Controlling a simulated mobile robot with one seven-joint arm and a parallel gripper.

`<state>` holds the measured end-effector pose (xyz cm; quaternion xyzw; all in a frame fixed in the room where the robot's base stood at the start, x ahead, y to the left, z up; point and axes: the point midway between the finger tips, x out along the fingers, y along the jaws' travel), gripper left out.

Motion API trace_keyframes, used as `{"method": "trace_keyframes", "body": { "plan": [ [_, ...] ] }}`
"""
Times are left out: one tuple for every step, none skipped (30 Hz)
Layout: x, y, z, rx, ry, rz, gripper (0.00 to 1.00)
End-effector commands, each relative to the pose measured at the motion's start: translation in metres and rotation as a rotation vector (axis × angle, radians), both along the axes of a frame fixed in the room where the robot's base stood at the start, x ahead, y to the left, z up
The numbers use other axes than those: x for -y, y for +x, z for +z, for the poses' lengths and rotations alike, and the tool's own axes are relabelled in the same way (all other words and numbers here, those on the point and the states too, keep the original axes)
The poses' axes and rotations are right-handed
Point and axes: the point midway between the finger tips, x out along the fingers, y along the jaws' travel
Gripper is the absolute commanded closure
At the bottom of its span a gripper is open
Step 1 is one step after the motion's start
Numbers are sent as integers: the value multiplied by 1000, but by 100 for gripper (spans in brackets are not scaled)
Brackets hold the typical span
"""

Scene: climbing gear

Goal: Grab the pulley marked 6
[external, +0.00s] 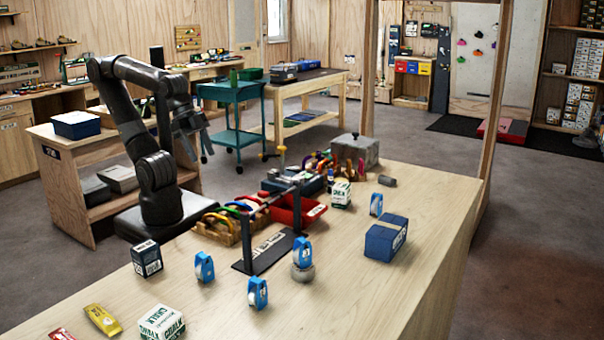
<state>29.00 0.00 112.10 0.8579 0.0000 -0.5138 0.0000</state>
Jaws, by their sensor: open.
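Several blue pulleys stand on the wooden counter (352,290). One pulley (204,267) is at the left, and another (257,293) is nearer the front. A third pulley (302,252) sits on a round grey object (303,273). A further pulley (376,205) stands at the back right, beyond a blue box. Their markings are too small to read, so I cannot tell which is marked 6. My gripper (193,140) is open and empty, raised at the far left side of the counter, well apart from the pulleys.
The counter's front right is clear.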

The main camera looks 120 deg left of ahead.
Motion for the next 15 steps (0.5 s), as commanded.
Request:
{"method": "trace_keyframes", "body": {
  "plan": [
    [0, 0, 0, 0, 0, 0, 46],
    [0, 0, 1, 0, 0, 0, 46],
    [0, 0, 3, 2, 0, 0, 46],
    [0, 1, 7, 3, 0, 0, 46],
    [0, 1, 11, 3, 0, 0, 46],
    [0, 1, 20, 5, 0, 0, 46],
    [0, 1, 29, 5, 0, 0, 46],
    [0, 1, 38, 6, 0, 0, 46],
    [0, 1, 51, 7, 0, 0, 46],
    [1, 4, 57, 0, -5, 9, 46],
    [4, 11, 59, -11, -18, 29, 46],
    [7, 19, 65, -20, -34, 57, 46],
    [9, 25, 69, -28, -46, 77, 46],
    [12, 32, 73, -34, -58, 98, 46],
    [15, 41, 79, -42, -77, 128, 46]
  ]
}}
